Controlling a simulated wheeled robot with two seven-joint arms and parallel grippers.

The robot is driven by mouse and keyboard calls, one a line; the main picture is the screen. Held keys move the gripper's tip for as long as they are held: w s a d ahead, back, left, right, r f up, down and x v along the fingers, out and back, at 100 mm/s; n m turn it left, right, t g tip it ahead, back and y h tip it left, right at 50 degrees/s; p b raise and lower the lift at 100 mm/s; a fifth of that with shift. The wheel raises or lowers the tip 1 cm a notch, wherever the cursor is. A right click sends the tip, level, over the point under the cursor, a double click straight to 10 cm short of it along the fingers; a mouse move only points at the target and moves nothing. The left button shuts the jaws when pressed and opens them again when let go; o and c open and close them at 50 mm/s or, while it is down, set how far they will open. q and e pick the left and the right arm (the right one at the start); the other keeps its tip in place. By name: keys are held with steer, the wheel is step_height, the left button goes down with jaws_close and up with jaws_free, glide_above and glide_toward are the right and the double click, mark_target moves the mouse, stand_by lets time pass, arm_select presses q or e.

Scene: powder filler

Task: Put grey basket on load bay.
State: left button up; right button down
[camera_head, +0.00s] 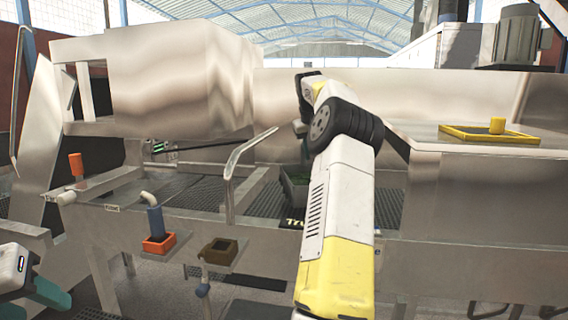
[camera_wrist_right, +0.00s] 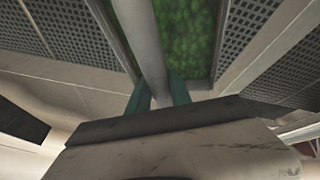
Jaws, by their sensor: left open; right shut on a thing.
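My right gripper (camera_wrist_right: 159,94) has its teal fingers shut around a round grey bar, which looks like the handle of the basket (camera_wrist_right: 221,45). The basket is full of green lumps and lies below the bar in the right wrist view. In the head view a dark box with green inside (camera_head: 295,191) shows beside my right arm, partly hidden by it; it appears to be the same basket. My left gripper (camera_head: 31,302) is open and empty at the lower left edge, partly cut off. I cannot tell which part of the machine is the load bay.
Dark mesh panels (camera_wrist_right: 262,30) lie on both sides of the basket. A bent metal rail (camera_head: 230,175) rises left of my right arm.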

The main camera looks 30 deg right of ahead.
steer(key=shift+f, duration=1.8)
steer(key=c, duration=1.2)
jaws_free()
steer(key=shift+f, duration=0.2)
steer(key=shift+o, duration=0.2)
steer(key=v, duration=1.2)
steer(key=s+a+r+n+t, duration=0.1)
steer(key=s+a+r+n, duration=0.15)
steer(key=a, duration=1.25)
steer(key=s+a+f+n+t+y, duration=0.1)
steer(key=s+a+f+y, duration=0.4)
steer(key=s+a, duration=1.25)
steer(key=s+a+f, duration=0.4)
steer(key=s+f, duration=0.6)
steer(key=f, duration=0.1)
steer(key=shift+a+f+t+y, duration=0.3)
